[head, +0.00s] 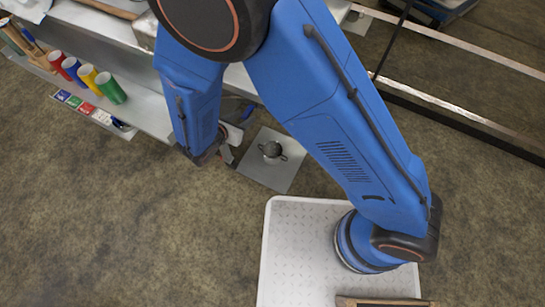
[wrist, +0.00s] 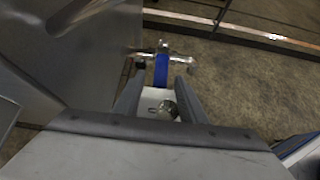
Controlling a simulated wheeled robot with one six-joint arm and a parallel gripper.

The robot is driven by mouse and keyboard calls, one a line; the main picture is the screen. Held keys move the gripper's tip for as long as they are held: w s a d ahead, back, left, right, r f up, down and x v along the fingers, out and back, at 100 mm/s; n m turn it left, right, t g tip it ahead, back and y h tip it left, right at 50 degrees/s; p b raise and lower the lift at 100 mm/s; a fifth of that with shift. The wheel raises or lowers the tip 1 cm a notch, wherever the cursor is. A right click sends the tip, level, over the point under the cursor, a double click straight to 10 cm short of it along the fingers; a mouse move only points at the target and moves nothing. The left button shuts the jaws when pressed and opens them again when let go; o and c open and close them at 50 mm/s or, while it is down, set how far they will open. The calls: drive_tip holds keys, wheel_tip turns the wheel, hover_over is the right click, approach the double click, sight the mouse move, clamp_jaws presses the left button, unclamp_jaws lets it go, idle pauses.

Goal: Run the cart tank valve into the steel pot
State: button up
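The valve shows in the wrist view as a shiny metal fitting (wrist: 172,57) with a blue lever (wrist: 161,70). My gripper (wrist: 160,80) is open, with its two dark fingers apart and the lever between or just beyond their tips. I cannot tell whether either finger touches it. The steel pot (head: 271,150) stands upright on a grey square plate (head: 284,172) on the floor, right of my gripper (head: 213,156) in the head view. The pot also shows low between the fingers in the wrist view (wrist: 168,108). No liquid stream is visible.
A large steel surface (wrist: 85,50) fills the wrist view's left. Metal rails (head: 460,110) cross the right. Floor at lower left is clear.

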clamp_jaws()
drive_tip(key=shift+s+d+n+t+y, duration=0.15)
drive_tip(key=shift+s+d+n+y, duration=0.05)
drive_tip(key=shift+d+n+y, duration=0.5)
drive_tip(key=shift+s+d+n+t+y, duration=0.15)
drive_tip(key=shift+d+n+y, duration=0.3)
drive_tip(key=shift+n+y, duration=0.3)
drive_tip(key=shift+d+n+y, duration=1.2)
drive_tip(key=shift+n+y, duration=0.15)
drive_tip(key=shift+n, duration=0.1)
